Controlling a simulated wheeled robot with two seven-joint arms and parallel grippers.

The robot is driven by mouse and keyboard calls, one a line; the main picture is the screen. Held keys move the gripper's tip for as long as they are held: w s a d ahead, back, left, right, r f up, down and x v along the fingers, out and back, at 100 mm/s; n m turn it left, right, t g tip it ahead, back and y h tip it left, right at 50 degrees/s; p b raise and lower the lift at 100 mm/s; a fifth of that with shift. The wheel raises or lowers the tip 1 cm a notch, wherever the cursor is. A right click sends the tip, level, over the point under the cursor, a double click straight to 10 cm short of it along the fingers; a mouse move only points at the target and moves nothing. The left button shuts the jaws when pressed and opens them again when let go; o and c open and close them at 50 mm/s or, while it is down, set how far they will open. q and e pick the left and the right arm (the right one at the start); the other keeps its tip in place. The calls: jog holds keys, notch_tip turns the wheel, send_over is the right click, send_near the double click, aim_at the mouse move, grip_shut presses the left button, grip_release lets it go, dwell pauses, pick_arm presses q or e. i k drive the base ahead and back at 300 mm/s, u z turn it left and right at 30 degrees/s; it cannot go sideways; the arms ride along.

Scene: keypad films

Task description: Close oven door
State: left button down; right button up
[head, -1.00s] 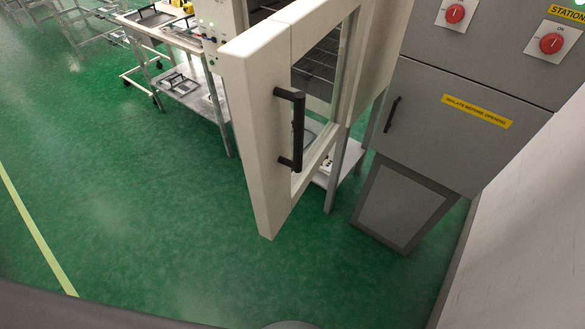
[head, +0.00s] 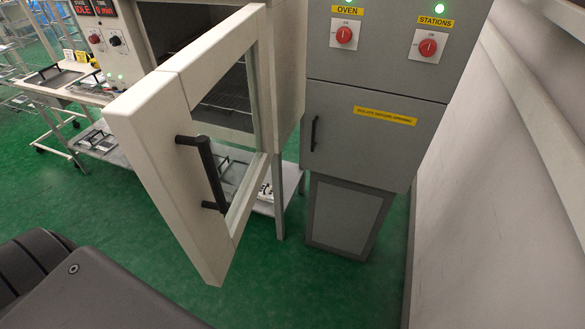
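The oven (head: 288,60) stands at the top centre of the head view, its front partly hidden by its door. The white oven door (head: 165,165) stands wide open toward me, with a glass window. A black bar handle (head: 205,172) is on the door's outer face. Wire racks show inside the dark oven cavity. A dark part of my own arm or body is at the lower left, apart from the handle in the picture. Neither gripper is in view.
A grey cabinet (head: 358,135) with red OVEN and STATIONS knobs stands right of the oven. A pale wall (head: 510,190) closes off the right side. A white cart (head: 50,95) is at the left. Green floor (head: 290,285) is clear in front.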

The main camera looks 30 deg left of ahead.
aim_at(151, 122)
jog(key=z, duration=1)
jog(key=k, duration=1.2)
jog(key=u, duration=1.65)
jog(key=i, duration=0.5)
